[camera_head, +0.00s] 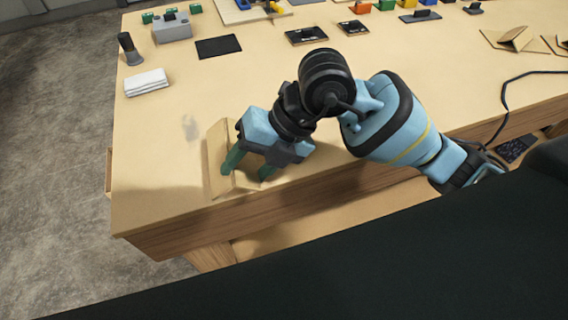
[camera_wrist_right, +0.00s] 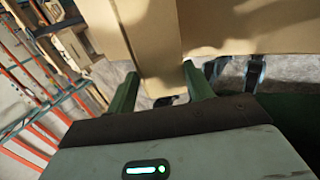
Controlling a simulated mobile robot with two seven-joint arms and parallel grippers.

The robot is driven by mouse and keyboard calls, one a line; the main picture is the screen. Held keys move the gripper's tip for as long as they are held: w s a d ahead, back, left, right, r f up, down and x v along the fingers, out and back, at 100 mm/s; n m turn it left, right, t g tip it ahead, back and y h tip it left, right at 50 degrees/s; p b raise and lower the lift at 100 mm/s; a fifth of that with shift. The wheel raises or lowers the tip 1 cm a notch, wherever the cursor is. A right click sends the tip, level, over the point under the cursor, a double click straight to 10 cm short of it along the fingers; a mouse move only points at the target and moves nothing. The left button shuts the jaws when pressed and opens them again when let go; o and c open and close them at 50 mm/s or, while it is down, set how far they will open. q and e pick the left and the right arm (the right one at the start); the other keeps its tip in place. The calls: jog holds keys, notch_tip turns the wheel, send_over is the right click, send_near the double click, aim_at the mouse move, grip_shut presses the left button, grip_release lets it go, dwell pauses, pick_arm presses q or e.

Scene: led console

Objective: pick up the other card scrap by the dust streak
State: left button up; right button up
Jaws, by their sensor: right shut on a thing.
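A tan folded card scrap (camera_head: 216,143) is at the table's front left, beside a faint grey dust streak (camera_head: 191,128). My right gripper (camera_head: 250,168), with green fingers, is shut on this scrap. In the right wrist view the scrap (camera_wrist_right: 152,45) is between the green fingers of the right gripper (camera_wrist_right: 160,90). I cannot tell if the scrap is clear of the tabletop. My left gripper is in neither view.
A folded white cloth (camera_head: 146,82) and a dark cylinder (camera_head: 129,48) are near the left edge. A black pad (camera_head: 218,46) and a grey box (camera_head: 172,28) are behind. Folded card (camera_head: 515,40) lies at the far right. The mid-table (camera_head: 430,80) is clear.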

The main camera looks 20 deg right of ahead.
jog(key=a, duration=0.2)
jog(key=w+a, duration=0.1)
jog(key=a, duration=0.2)
jog(key=w+a, duration=0.1)
jog(key=a, duration=0.1)
jog(key=shift+w+a+r+b, duration=0.1)
jog(key=shift+a+r+b, duration=0.2)
jog(key=shift+a+r, duration=0.05)
